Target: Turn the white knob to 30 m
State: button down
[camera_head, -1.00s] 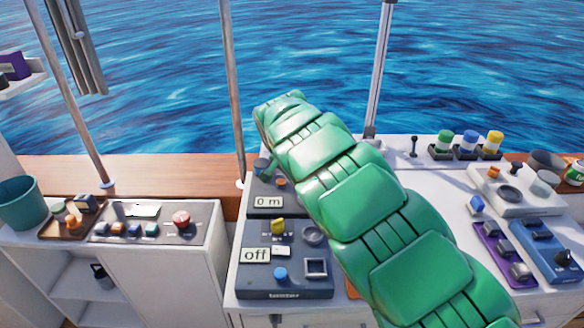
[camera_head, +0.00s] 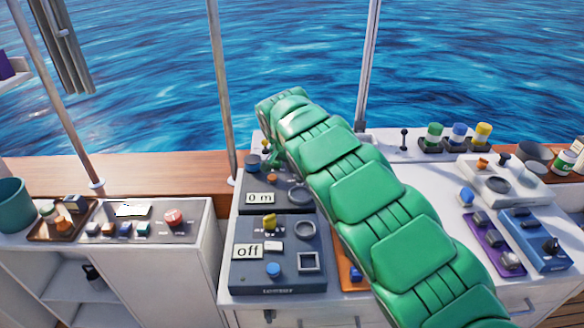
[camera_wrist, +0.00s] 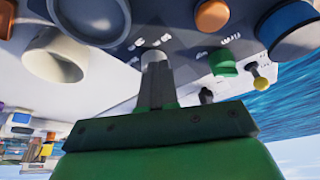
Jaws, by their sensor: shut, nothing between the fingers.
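The upper dark panel (camera_head: 288,199) has a display (camera_head: 260,198) that reads "0 m". My green arm covers the right part of this panel in the head view, and I cannot make out the white knob there.
Near the fingers in the wrist view are a beige cylinder (camera_wrist: 55,55), an orange knob (camera_wrist: 212,15), a blue knob (camera_wrist: 291,30), a green button (camera_wrist: 222,63) and a yellow-tipped lever (camera_wrist: 262,83). A lower panel's display (camera_head: 247,251) reads "off".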

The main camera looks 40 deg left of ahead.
jog(key=shift+w+a+m+h, duration=0.25)
jog(key=shift+w+m+h, duration=0.1)
jog(key=shift+m, duration=0.35)
dwell(0.5)
jog(key=shift+a+m, duration=0.1)
jog(key=shift+m, duration=0.2)
jog(key=shift+w+m+h, duration=0.15)
jog(key=shift+m+h, duration=0.1)
jog(key=shift+m, duration=0.25)
jog(key=shift+w+a, duration=0.25)
jog(key=shift+a, duration=0.15)
jog(key=shift+w+a+f, duration=0.15)
jog(key=shift+w, duration=0.2)
jog(key=shift+a, duration=0.1)
jog(key=shift+d+r, duration=0.2)
jog(key=shift+d, duration=0.05)
dwell(0.6)
